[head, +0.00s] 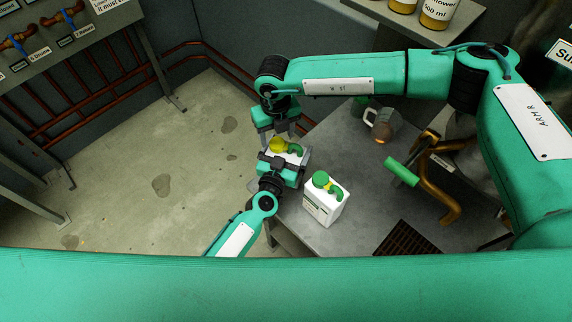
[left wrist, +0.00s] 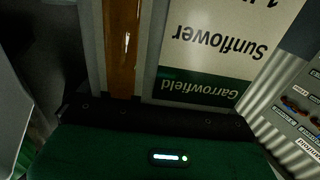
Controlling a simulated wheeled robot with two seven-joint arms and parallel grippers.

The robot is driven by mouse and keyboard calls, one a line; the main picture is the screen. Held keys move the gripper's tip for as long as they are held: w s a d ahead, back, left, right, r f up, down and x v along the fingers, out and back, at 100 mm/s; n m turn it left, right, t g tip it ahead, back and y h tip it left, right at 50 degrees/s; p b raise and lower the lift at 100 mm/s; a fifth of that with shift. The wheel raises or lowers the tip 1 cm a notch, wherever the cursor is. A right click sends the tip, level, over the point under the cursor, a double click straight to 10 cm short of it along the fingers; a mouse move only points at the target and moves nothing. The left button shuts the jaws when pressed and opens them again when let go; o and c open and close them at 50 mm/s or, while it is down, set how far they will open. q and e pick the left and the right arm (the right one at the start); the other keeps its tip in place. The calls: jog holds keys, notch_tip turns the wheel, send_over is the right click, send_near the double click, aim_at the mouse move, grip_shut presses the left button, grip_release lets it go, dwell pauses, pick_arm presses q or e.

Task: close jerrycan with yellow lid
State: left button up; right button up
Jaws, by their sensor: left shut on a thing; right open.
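A white jerrycan (head: 291,157) with a green handle stands near the table's left edge in the head view. The yellow lid (head: 278,144) is at its top; I cannot tell whether it is screwed tight. My left gripper (head: 286,161) is shut on this jerrycan from the near side and hides most of its body. In the left wrist view the can's label (left wrist: 208,55), upside down, and an amber strip fill the picture close up. My right gripper (head: 279,133) is open just above the yellow lid, pointing down. I cannot tell whether its fingers touch the lid.
A second white jerrycan (head: 323,207) with a green lid and yellow handle stands just right of my left gripper. A bronze press with a green handle (head: 402,171) stands to the right on the grey table (head: 362,225). A glass jug (head: 380,122) stands behind. A dark grate lies front right.

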notch_tip(320, 180, up, 2)
jog(key=shift+r, duration=0.1)
jog(key=shift+c, duration=0.5)
jog(key=r+n, duration=0.2)
jog(key=shift+s+a+n, duration=0.1)
jog(key=shift+a+n, duration=0.05)
jog(key=shift+n, duration=0.15)
jog(key=shift+r+n, duration=0.7)
jog(key=shift+n, duration=0.2)
jog(key=shift+f, duration=4)
